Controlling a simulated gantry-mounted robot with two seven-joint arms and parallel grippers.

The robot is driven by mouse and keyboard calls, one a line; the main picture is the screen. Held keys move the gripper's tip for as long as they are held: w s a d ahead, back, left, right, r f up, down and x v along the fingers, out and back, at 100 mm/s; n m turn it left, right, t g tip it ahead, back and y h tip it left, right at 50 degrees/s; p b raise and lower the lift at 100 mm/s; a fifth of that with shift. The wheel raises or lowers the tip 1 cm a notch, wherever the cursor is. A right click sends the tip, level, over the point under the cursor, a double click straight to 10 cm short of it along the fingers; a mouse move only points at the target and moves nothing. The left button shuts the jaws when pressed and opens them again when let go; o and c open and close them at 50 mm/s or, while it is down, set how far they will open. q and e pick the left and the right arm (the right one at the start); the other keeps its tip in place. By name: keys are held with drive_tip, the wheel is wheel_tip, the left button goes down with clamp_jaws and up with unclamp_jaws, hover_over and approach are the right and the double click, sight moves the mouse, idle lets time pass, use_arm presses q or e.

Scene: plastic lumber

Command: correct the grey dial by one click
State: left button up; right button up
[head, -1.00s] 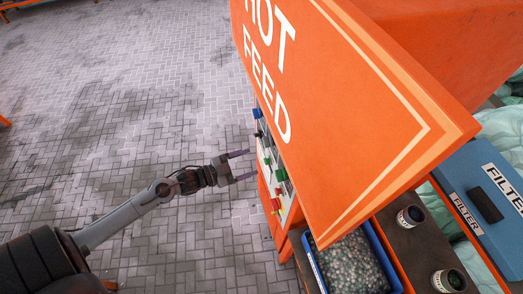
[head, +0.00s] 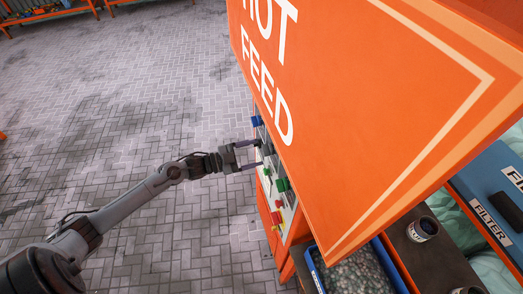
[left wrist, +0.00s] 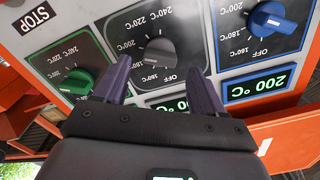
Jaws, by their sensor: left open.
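The grey dial (left wrist: 159,53) sits on a dark panel in the left wrist view, with 160°C, 180°C, 200°C, 220°C, 240°C and OFF printed around it. My left gripper (left wrist: 155,85) is open, its two purple fingers pointing at the panel, one on each side below the dial in the picture. I cannot tell whether they touch anything. In the head view the left gripper (head: 256,156) is at the control panel's face, and the dial is hard to make out there. The display under the grey dial is partly hidden by a finger. My right gripper is not in view.
A green dial (left wrist: 75,80) and a blue dial (left wrist: 268,20) flank the grey one closely. A green display (left wrist: 258,87) reads 200 °C. The orange HOT FEED hood (head: 350,110) overhangs the panel. Paved floor (head: 130,110) to the left is clear.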

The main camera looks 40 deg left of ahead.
sight(267, 150)
use_arm(q)
drive_tip(key=shift+x, duration=1.75)
drive_tip(key=c, duration=1.1)
drive_tip(key=shift+o, duration=0.2)
drive_tip(key=shift+f+m, duration=0.1)
drive_tip(key=shift+m, duration=0.2)
drive_tip(key=shift+m+b, duration=1.85)
drive_tip(key=shift+m, duration=1.65)
